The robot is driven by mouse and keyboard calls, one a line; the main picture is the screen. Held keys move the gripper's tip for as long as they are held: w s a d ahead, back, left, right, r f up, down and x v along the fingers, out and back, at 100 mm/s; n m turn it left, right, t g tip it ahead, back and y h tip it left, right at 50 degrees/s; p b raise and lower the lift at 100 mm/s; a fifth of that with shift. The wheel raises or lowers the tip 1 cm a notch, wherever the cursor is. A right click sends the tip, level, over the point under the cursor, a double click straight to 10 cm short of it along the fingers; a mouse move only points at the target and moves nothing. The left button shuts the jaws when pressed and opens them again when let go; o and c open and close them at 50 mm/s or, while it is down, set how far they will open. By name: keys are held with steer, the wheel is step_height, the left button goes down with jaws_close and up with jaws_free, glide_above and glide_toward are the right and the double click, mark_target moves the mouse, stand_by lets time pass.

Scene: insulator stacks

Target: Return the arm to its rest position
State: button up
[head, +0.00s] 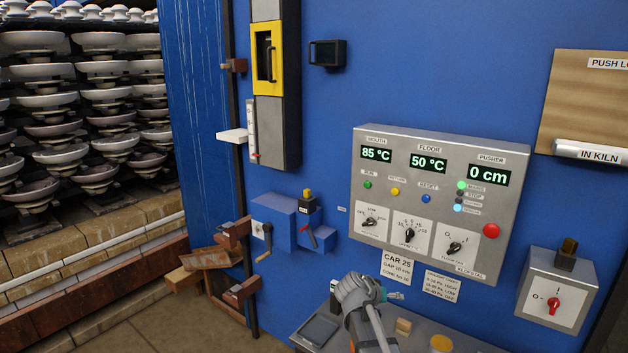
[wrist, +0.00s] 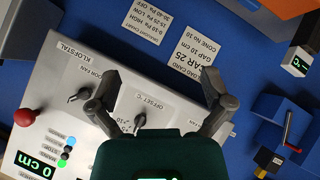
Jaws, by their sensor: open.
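My gripper (head: 358,290) shows at the bottom centre of the head view, on the end of my arm, in front of the blue wall and above a small grey shelf. In the wrist view my gripper (wrist: 162,92) has its two fingers spread wide apart with nothing between them. Beyond the fingers is the grey control panel (wrist: 75,140), seen turned around, with its knobs and labels. I cannot tell the exact distance from the fingers to the panel, but no contact shows.
The shelf (head: 465,343) holds a dark flat device (head: 319,330), a wooden block (head: 403,327) and a yellow disc (head: 441,343). The panel (head: 375,145) reads 85 °C, 50 °C and 0 cm. A red-switch box (head: 552,300) is at right. Insulator stacks (head: 100,110) stand left.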

steer(key=s+a+f+n+g+y, duration=0.1)
steer(key=s+a+f+g+y, duration=0.1)
steer(key=s, duration=0.8)
steer(key=s+a+f+n+g+y, duration=0.2)
steer(key=s+f+g+y, duration=0.2)
steer(key=s, duration=0.6)
steer(key=f+y, duration=0.1)
steer(key=y, duration=0.1)
steer(key=shift+s+a+f+y, duration=0.2)
steer(key=shift+s+y, duration=0.1)
steer(key=shift+s, duration=0.1)
